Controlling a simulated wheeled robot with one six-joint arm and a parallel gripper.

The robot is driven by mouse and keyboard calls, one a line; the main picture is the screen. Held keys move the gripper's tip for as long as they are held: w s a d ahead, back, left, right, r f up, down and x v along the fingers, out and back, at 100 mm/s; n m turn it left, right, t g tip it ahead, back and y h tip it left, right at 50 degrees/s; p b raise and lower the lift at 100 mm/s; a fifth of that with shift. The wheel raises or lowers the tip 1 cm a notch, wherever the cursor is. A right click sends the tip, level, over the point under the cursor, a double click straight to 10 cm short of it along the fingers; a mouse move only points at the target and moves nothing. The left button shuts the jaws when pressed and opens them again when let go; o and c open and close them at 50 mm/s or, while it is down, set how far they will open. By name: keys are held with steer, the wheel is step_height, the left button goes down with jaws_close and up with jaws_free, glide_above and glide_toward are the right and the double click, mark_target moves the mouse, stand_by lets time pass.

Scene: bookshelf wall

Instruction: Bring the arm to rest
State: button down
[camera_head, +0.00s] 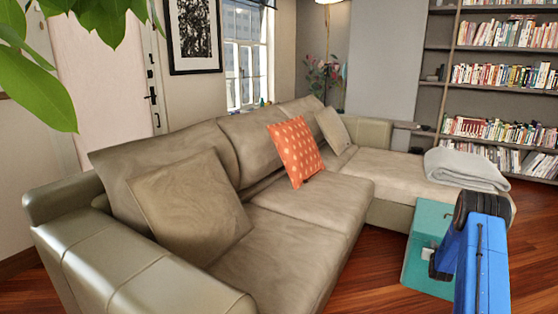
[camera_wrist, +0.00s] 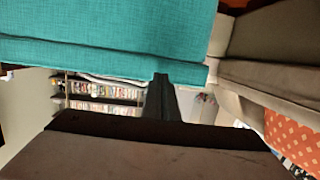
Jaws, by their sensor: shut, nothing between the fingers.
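My gripper (camera_wrist: 161,80) shows in the wrist view as a narrow dark shape at the middle, its fingers shut together and nothing held. In that view its tips overlap the lower edge of a teal, cloth-like piece (camera_wrist: 110,35); I cannot tell whether they touch it. In the head view my blue arm (camera_head: 482,262) with a dark joint stands at the lower right, and the fingers cannot be made out there. A teal block (camera_head: 428,235) shows behind the arm, partly hidden by it.
A beige sofa (camera_head: 305,208) with an orange dotted cushion (camera_head: 296,150) fills the middle. A folded grey blanket (camera_head: 466,168) lies on its right end. A bookshelf (camera_head: 433,97) stands at the back right. Green leaves (camera_head: 40,92) hang at the upper left. Some wooden floor is bare at right.

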steer(key=s+a+r+n+g+y, duration=0.1)
steer(key=a+r, duration=0.7)
steer(key=r, duration=0.3)
steer(key=s+a+r+g+y, duration=0.1)
steer(key=s+a+r, duration=0.1)
steer(key=a+r, duration=0.65)
steer(key=s+a+r+n+g+y, duration=0.1)
steer(key=s+a+r+g+y, duration=0.1)
steer(key=s+a+r, duration=1.3)
steer(key=s+a+r+n+g+y, duration=0.15)
steer(key=s+a, duration=0.35)
steer(key=s, duration=0.6)
steer(key=s+a+r+g, duration=0.1)
steer(key=s+a+r, duration=0.2)
steer(key=s+a, duration=0.55)
steer(key=s+a+r+n+g+y, duration=0.1)
steer(key=s+a+r, duration=0.15)
steer(key=s, duration=1.05)
steer(key=s+a+f, duration=0.1)
steer(key=s+f, duration=0.1)
steer(key=s, duration=0.5)
steer(key=s+a+f+g, duration=0.1)
steer(key=s+a+f, duration=0.1)
steer(key=s, duration=0.6)
steer(key=shift+s+a+f+n, duration=0.2)
steer(key=shift+a+n, duration=0.1)
steer(key=shift+n, duration=0.05)
steer(key=shift+g+y, duration=0.25)
